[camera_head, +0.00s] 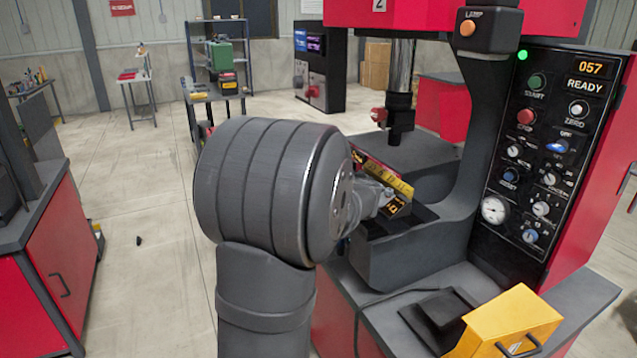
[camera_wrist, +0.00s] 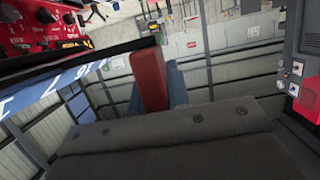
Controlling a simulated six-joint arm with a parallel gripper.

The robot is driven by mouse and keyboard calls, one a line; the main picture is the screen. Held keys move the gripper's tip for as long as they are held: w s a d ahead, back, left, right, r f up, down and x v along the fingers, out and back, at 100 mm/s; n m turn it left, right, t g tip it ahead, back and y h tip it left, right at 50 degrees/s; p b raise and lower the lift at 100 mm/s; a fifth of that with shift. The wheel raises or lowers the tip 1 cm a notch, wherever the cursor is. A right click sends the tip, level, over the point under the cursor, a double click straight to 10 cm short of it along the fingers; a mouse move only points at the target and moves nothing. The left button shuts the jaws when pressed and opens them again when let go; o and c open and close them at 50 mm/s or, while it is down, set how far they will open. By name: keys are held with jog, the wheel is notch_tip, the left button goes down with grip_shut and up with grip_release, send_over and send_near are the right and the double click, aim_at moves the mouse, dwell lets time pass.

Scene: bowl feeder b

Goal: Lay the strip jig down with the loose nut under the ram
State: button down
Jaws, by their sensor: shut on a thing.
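My gripper (camera_head: 378,188) is at the press, left of and lower in the picture than the ram (camera_head: 400,112). It is shut on a yellow strip with dark marks (camera_head: 388,176), which I take for the strip jig; it is tilted and partly hidden by my wrist. The ram hangs above the dark press bed (camera_head: 425,152), with a visible gap. I cannot make out the loose nut in either view.
The control panel (camera_head: 550,150) stands to the right and reads READY. A yellow box (camera_head: 510,322) and a dark pedal-like block (camera_head: 440,312) lie on the lower ledge, with a cable beside them.

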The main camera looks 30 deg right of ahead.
jog(key=shift+f, duration=0.15)
jog(key=c, duration=1.3)
grip_release()
jog(key=shift+f, duration=0.1)
jog(key=v, duration=1.7)
jog(key=shift+s, duration=0.2)
jog(key=x, duration=1.7)
jog(key=shift+w, duration=0.2)
